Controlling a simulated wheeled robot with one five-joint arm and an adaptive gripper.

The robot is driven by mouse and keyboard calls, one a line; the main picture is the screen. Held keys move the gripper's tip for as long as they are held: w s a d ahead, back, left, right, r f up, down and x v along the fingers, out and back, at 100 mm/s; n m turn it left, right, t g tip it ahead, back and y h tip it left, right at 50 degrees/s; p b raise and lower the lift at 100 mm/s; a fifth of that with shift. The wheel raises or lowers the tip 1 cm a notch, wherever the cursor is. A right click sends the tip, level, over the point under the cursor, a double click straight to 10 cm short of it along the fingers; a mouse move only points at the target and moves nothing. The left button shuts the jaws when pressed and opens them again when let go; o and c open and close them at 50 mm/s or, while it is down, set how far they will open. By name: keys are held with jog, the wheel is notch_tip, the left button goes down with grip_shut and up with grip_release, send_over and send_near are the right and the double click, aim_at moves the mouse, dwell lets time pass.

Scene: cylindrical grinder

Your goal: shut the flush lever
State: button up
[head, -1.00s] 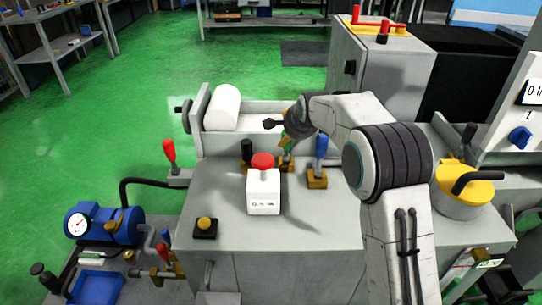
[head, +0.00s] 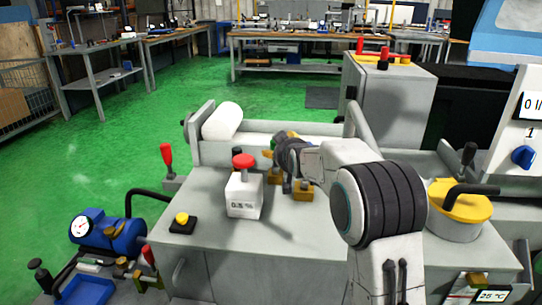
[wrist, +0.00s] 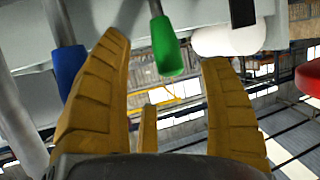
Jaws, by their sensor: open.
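A lever with a green handle (wrist: 167,48) shows in the wrist view between my open fingers, a little ahead of their tips and touching neither as far as I can see. A blue handle (wrist: 69,68) is just left of my left finger. No label tells which is the flush lever. My gripper (wrist: 168,75) has yellow ribbed fingers spread wide. In the head view my gripper (head: 279,146) is over the brass lever bases (head: 303,190) on the grey machine top. My arm hides the handles there.
A white box with a red mushroom button (head: 243,161) stands close left of the levers. A white roll (head: 222,121) lies behind in a tray. A red-handled lever (head: 167,159) is at left, and a yellow lid (head: 460,201) with a black handle at right.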

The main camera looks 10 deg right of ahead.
jog(key=shift+b+x, duration=1.3)
jog(key=shift+x, duration=2.35)
jog(key=shift+o, duration=0.2)
jog(key=c, duration=1.4)
jog(key=shift+o, duration=0.2)
jog(key=shift+r, duration=0.15)
